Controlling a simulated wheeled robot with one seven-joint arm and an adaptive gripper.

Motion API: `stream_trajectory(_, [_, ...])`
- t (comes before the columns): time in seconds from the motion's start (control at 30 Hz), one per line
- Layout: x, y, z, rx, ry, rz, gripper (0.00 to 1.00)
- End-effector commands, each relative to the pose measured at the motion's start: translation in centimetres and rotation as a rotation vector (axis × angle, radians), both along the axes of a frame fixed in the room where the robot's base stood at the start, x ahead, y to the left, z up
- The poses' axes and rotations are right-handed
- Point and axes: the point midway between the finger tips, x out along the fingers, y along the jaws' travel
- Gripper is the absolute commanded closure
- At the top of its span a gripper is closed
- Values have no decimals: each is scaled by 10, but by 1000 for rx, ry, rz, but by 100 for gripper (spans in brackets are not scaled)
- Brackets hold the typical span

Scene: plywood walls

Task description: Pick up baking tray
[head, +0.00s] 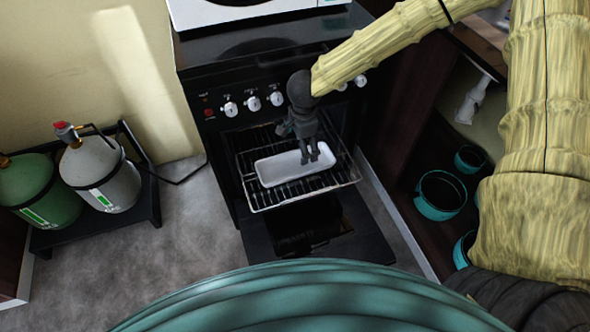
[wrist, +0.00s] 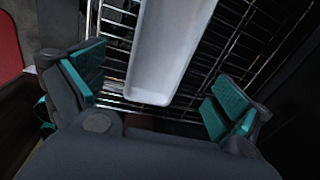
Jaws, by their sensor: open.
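The baking tray (head: 283,168) is white, shallow and oblong with rounded corners. It lies on a wire oven rack (head: 258,201) that is pulled out of the open oven. My gripper (head: 311,158) points down over the right part of the tray in the head view and hides a little of it. In the wrist view, the tray (wrist: 160,60) runs up the middle, and its near end lies ahead of the gap between my open fingers (wrist: 155,100). The fingers are apart with teal pads, and nothing is between them. The head view does not show whether the fingertips touch the tray.
The black oven (head: 215,85) has white knobs above the opening, and its door (head: 350,243) is folded down below the rack. Gas cylinders (head: 100,172) stand on a black stand at left. Teal pots (head: 440,196) sit on a shelf at right. Grey floor is free at lower left.

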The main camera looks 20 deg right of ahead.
Motion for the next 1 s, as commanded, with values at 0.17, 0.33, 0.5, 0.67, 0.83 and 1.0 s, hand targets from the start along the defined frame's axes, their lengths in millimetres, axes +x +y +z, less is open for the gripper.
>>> stream_trajectory(0.17, [3, 1, -3, 12, 4, -16, 0])
stream_trajectory(0.33, [4, 1, -24, 11, 5, -15, 0])
stream_trajectory(0.5, [7, 1, -47, 11, 5, -14, 0])
stream_trajectory(0.67, [8, 2, -55, 12, 3, -14, 0])
stream_trajectory(0.83, [10, 2, -69, 11, 5, -15, 0])
stream_trajectory(1.0, [13, 2, -92, 10, 5, -13, 0])
